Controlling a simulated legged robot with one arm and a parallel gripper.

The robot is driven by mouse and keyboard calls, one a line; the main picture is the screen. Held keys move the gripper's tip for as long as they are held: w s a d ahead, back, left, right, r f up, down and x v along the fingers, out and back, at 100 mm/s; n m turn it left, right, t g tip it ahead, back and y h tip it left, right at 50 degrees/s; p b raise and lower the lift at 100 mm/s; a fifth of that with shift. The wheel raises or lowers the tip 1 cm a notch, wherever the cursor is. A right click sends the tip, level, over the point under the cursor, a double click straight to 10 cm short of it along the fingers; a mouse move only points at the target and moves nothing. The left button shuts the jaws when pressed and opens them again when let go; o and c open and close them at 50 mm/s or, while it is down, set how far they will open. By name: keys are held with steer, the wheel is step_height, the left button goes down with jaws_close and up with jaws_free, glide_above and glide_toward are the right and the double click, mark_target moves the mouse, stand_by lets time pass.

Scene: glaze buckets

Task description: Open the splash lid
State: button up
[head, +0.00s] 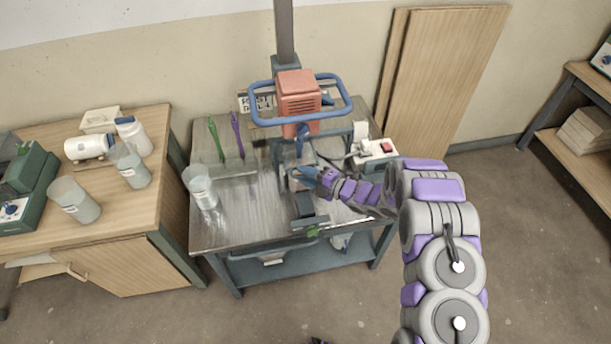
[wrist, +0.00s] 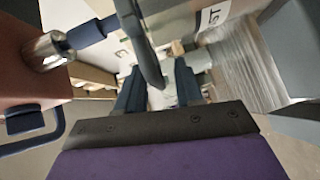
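A mixer with an orange motor housing (head: 298,92) and a blue ring handle (head: 262,118) stands over the metal table. My gripper (head: 303,172) is below the motor, close to the mixer's shaft and stand. In the wrist view, the two dark blue fingers of my gripper (wrist: 158,88) are spread apart. A dark curved bar (wrist: 145,45) reaches into the space between them; I cannot tell whether it is part of the splash lid or whether a finger touches it. The splash lid cannot be made out clearly, as my gripper and the mixer cover that area.
The metal table (head: 240,225) holds a clear cup (head: 200,188), a green tool (head: 216,138), a purple tool (head: 237,135) and a white box with a red switch (head: 376,150). A wooden table (head: 130,215) with cups and bottles stands at left. Wooden boards (head: 445,75) lean behind.

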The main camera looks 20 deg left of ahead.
steer(key=shift+a, duration=0.15)
steer(key=c, duration=0.6)
steer(key=shift+f, duration=0.1)
jaws_close()
